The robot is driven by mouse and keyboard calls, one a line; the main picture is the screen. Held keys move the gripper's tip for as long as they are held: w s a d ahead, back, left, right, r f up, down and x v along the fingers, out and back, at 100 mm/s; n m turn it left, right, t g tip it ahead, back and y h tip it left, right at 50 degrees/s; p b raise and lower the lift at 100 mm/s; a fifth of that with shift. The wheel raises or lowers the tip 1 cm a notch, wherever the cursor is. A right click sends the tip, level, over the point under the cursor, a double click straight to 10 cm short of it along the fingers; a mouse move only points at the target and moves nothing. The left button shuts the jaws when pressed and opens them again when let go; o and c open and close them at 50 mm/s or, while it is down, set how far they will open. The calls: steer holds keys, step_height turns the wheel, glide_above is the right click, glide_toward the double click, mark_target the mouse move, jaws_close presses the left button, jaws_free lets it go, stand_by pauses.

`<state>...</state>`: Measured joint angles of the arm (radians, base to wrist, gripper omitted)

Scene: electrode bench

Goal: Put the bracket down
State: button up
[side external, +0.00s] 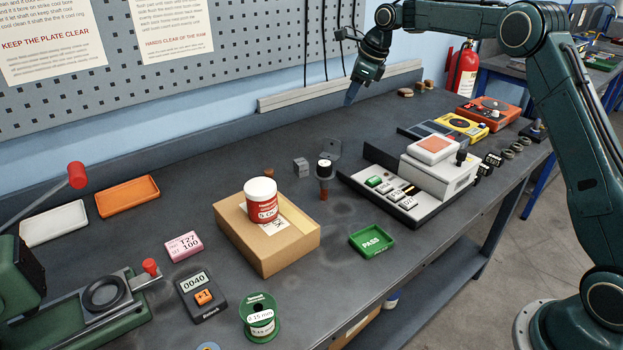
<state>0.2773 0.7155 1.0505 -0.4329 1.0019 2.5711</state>
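A dark grey plate with a hole, which looks like the bracket (331,148), is on the bench (222,177) near its middle. It is partly hidden behind a dark holder with a white-topped piece (325,170). My gripper (351,98) is above the back of the bench, pointing down, up and to the right of the bracket and apart from it. Its fingers are small and seen nearly edge-on, so I cannot tell whether they are open or shut. I see no bracket between them.
A grey block (301,167) sits left of the bracket. A cardboard box (267,242) carries a red-and-white jar (262,200). A white-and-grey device (437,165) on a dark base stands to the right. A green PASS tray (371,241) lies in front. The bench's back middle is clear.

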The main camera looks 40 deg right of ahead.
steer(key=s+a+r+n, duration=0.4)
steer(key=s+r+n, duration=0.25)
steer(key=s, duration=0.35)
steer(key=s+a+r+n, duration=0.5)
steer(key=s+n, duration=0.2)
steer(key=s, duration=0.4)
steer(key=s+f+n, duration=0.3)
steer(key=s+n, duration=0.4)
steer(key=s, duration=0.5)
steer(key=s+a+f+n+t+h, duration=0.1)
steer(key=s+f+n, duration=0.3)
steer(key=s+n, duration=0.3)
steer(key=s, duration=0.5)
steer(key=shift+a+f+h, duration=0.15)
steer(key=shift+a+h, duration=0.1)
steer(key=shift+h, duration=0.05)
